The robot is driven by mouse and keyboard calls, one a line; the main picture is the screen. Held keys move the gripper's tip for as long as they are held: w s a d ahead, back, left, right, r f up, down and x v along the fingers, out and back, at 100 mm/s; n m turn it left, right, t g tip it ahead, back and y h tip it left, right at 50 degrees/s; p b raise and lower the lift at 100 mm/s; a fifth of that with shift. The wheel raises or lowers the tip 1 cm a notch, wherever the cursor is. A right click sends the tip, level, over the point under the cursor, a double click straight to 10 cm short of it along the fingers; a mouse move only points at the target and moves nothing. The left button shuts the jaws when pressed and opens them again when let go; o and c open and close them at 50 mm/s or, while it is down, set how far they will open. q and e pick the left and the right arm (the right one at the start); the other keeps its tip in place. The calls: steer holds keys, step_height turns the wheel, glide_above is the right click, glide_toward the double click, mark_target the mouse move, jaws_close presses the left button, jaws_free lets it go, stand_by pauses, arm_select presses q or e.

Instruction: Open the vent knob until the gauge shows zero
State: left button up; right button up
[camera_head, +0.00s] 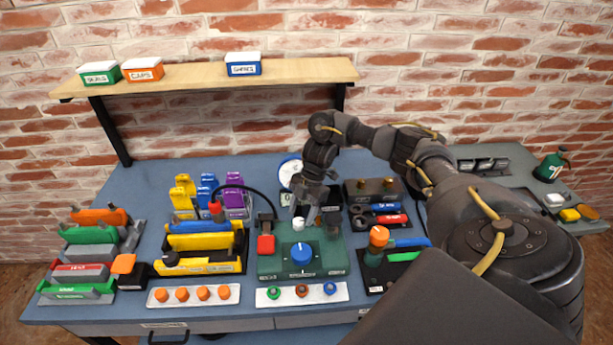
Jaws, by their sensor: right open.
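A green unit (325,262) stands at the front middle of the blue table. It carries a large blue knob (301,254), and a small white knob (299,223) sits behind the blue one. I cannot read which is labelled as the vent. A round white gauge with a blue rim (289,171) stands behind, partly hidden by my right arm; its needle is too small to read. My right gripper (303,212) points down, open, just above or around the white knob; contact cannot be told. My left gripper is out of view.
A red block (265,245) stands left of the knobs, and a black hose arches nearby. A white strip with coloured rings (302,293) lies in front. An orange-topped post (378,238) stands right. Yellow clamps (200,246) are left. A shelf (205,79) spans the back.

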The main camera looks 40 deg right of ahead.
steer(key=v, duration=0.8)
steer(key=shift+r, duration=0.25)
steer(key=shift+d, duration=0.1)
